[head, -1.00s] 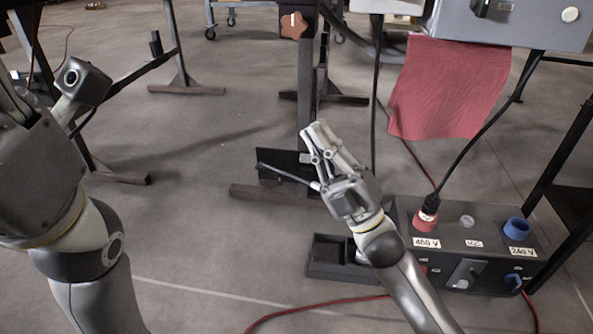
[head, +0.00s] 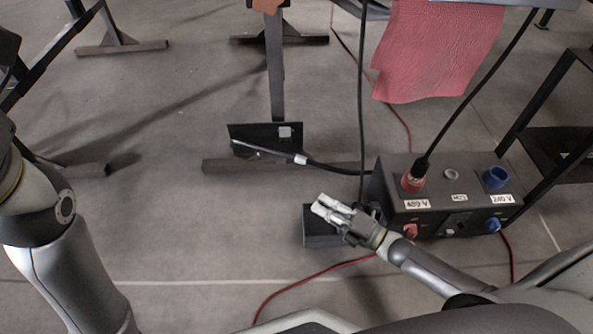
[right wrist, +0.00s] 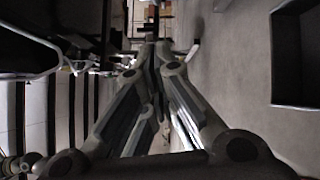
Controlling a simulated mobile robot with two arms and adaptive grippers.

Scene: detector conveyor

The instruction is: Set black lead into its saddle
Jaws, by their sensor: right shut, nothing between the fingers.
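A thin black lead (head: 335,168) runs from behind the socket box leftward to a pale collar (head: 301,160). A slim dark rod (head: 262,152) continues from the collar, in front of or against a dark upright plate (head: 250,131) on the stand's foot. I cannot tell whether the plate is the saddle or whether the rod is seated in it. My right gripper (head: 322,204) is shut and empty, below and apart from the lead; its fingers also show in the right wrist view (right wrist: 156,55). My left arm shows at the left edge, its gripper out of view.
A small black open tray (head: 318,240) lies beneath my right gripper. The socket box (head: 437,188) stands right of it, with a red plug and blue socket. A black cable (head: 361,100) hangs nearby. A red cloth (head: 440,50) hangs behind.

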